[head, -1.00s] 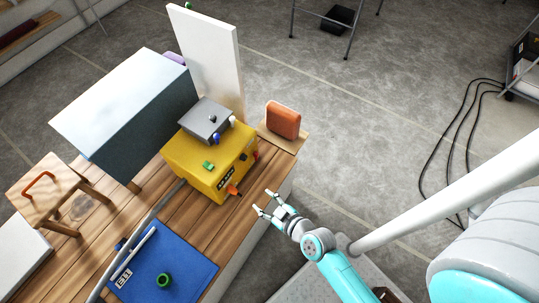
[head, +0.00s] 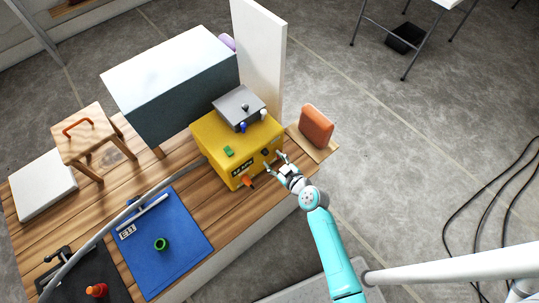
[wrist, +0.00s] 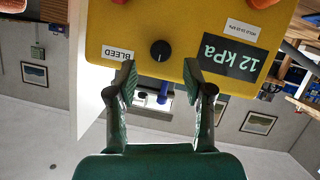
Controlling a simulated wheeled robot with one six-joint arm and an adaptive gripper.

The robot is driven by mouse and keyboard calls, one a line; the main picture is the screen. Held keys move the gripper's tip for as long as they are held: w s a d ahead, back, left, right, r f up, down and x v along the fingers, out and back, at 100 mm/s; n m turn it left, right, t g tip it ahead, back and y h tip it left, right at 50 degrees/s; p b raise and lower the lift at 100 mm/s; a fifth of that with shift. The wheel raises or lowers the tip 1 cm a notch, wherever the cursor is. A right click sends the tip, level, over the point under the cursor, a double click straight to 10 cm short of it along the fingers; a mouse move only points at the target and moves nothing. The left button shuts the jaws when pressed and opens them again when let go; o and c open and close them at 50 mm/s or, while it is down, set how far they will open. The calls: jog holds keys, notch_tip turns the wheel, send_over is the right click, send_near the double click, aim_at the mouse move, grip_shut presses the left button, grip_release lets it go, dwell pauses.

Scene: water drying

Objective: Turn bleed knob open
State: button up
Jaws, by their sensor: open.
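The yellow box (head: 225,150) stands on the wooden bench. Its front fills the top of the wrist view, upside down. The bleed knob (wrist: 160,50) is small, round and black with a pale pointer mark, beside a white BLEED label (wrist: 118,53). A dark display (wrist: 234,55) reads 12 kPa. My gripper (wrist: 160,82) is open and empty, its two fingers spread to either side of the knob's line, with the knob above the tips in the picture. I cannot tell how far the tips are from the face. In the head view my gripper (head: 276,163) is close by the box front.
A grey lidded unit (head: 239,106) sits on the box. An orange block (head: 316,125) stands on a board to the right. An orange fitting (head: 248,182) sticks out of the box's lower front. A blue mat (head: 180,250) lies left of my arm. Open floor is to the right.

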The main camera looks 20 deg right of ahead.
aim_at(267, 154)
jog(key=shift+x, duration=2.05)
grip_shut()
